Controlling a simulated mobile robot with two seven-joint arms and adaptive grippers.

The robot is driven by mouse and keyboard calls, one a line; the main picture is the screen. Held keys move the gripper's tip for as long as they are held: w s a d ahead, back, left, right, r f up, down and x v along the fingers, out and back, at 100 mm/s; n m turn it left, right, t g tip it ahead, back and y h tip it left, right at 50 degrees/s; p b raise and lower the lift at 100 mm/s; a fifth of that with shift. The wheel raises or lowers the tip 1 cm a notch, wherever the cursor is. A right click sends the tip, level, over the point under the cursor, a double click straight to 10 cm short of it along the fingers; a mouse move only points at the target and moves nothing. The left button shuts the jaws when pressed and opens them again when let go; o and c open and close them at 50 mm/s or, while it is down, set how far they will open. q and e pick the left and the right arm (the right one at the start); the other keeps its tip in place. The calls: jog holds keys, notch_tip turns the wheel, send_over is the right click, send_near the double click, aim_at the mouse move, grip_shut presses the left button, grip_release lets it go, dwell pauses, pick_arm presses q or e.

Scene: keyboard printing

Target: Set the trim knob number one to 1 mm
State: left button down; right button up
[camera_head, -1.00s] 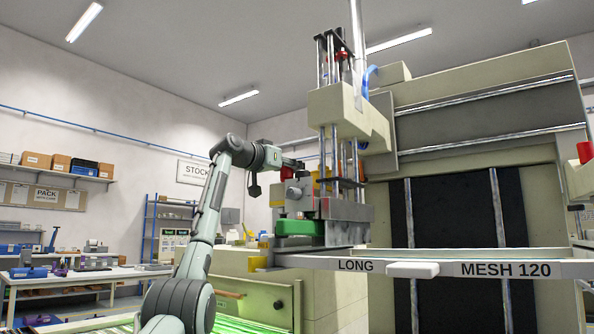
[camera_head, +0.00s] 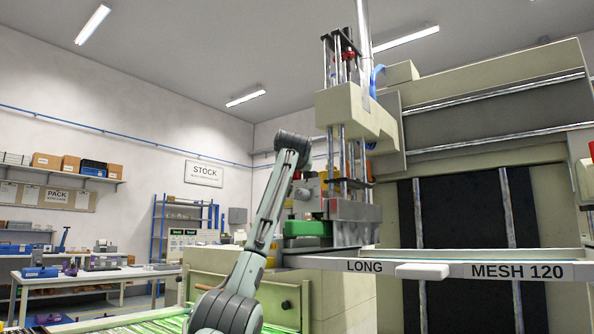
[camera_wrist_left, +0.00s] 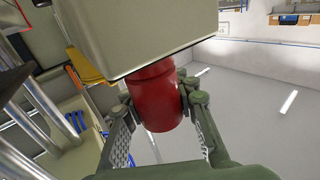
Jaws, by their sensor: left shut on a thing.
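A red cylindrical knob (camera_wrist_left: 155,88) sticks out from a beige housing (camera_wrist_left: 135,35) in the left wrist view. My left gripper (camera_wrist_left: 160,104) has its fingers on opposite sides of the knob and is shut on it. No number or scale mark for the knob is readable. In the head view my left arm (camera_head: 262,220) rises from the bottom and leans right toward the printing machine. Its gripper cannot be made out there. My right gripper is not in view.
The machine's carriage (camera_head: 345,112) stands on vertical rods. A green block (camera_head: 304,228) sits below, beside my arm. A long frame marked MESH 120 (camera_head: 470,283) runs across the front right. A workbench (camera_head: 90,276) stands at the left.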

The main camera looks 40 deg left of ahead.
pick_arm(q)
jog(key=shift+n+g+y, duration=0.3)
jog(key=shift+y, duration=0.1)
jog(key=c, duration=1.2)
grip_release()
jog(key=v, duration=1.2)
jog(key=shift+s, duration=0.1)
jog(key=shift+o, duration=0.4)
